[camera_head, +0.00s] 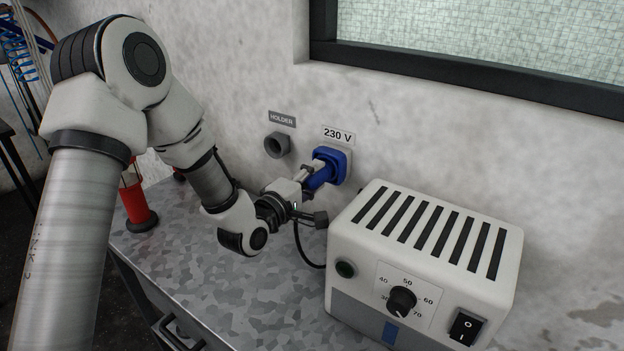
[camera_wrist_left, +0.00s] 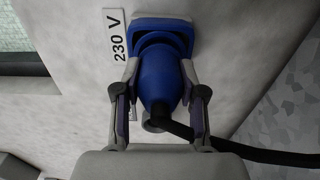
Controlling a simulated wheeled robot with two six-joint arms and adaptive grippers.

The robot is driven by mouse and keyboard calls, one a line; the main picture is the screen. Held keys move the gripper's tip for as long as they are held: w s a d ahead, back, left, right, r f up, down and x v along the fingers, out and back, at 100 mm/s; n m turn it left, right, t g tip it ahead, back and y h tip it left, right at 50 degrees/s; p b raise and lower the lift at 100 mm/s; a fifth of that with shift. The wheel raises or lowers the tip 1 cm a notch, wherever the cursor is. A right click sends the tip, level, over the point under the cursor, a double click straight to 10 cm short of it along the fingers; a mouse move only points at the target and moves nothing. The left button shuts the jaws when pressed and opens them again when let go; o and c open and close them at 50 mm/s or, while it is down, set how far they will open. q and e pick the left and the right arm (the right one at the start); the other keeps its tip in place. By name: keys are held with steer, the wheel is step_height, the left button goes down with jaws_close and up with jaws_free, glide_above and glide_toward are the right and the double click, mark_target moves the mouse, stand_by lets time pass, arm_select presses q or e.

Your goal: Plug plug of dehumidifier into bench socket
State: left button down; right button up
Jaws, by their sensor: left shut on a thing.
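The dehumidifier (camera_head: 424,268) is a white and grey box with black slots, a dial and a switch, standing on the bench at the right. Its blue plug (camera_head: 320,178) is at the blue bench socket (camera_head: 343,161) under the 230 V label. My left gripper (camera_head: 313,174) is shut on the plug. In the left wrist view the plug (camera_wrist_left: 161,82) sits between the two fingers (camera_wrist_left: 160,90), its front at the socket (camera_wrist_left: 162,27). I cannot tell how deep it is seated. The black cable (camera_wrist_left: 255,153) leaves its rear. My right gripper is not in view.
A grey round holder (camera_head: 277,145), labelled HOLDER, is on the wall left of the socket and looks empty. A red lantern-like object (camera_head: 137,203) stands at the bench's left end. The bench top (camera_head: 220,300) is clear in front. A dark-framed window (camera_head: 470,75) is above.

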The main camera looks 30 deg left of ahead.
mark_target(305, 185)
arm_select(q)
steer(key=shift+w, duration=0.65)
steer(key=c, duration=0.6)
jaws_free()
steer(key=shift+d, duration=0.1)
steer(key=s, duration=0.5)
steer(key=s+a, duration=0.1)
steer(key=s, duration=0.1)
steer(key=shift+s+a, duration=0.1)
steer(key=shift+s, duration=0.1)
